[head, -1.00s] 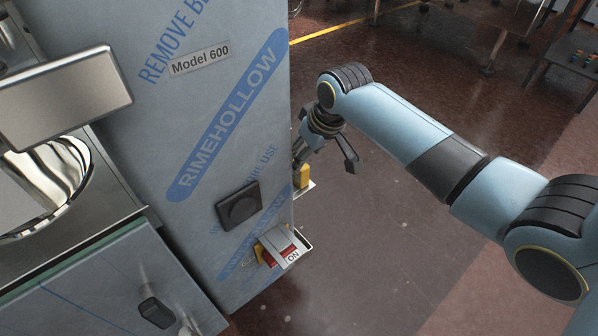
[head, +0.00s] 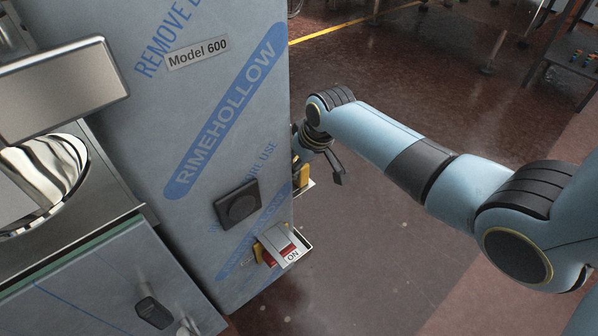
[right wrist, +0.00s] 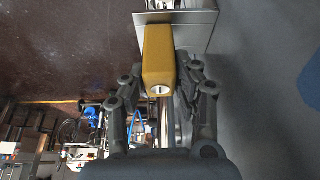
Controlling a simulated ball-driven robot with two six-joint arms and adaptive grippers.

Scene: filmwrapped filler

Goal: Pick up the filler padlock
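The yellow padlock (right wrist: 159,62) hangs or sits at a grey metal plate (right wrist: 200,28) in the right wrist view, its bottom with a round keyhole facing the camera. In the head view part of a yellow body, likely this padlock (head: 303,172), shows at the cabinet's right edge, partly hidden. My right gripper (head: 319,168) is open there. In the right wrist view its fingers stand on either side of the padlock, the right finger close to it; I cannot tell whether it touches. My left gripper is not in view.
The film-wrapped cabinet (head: 190,110) rises left of my right gripper. The floor (head: 385,235) to the right is clear.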

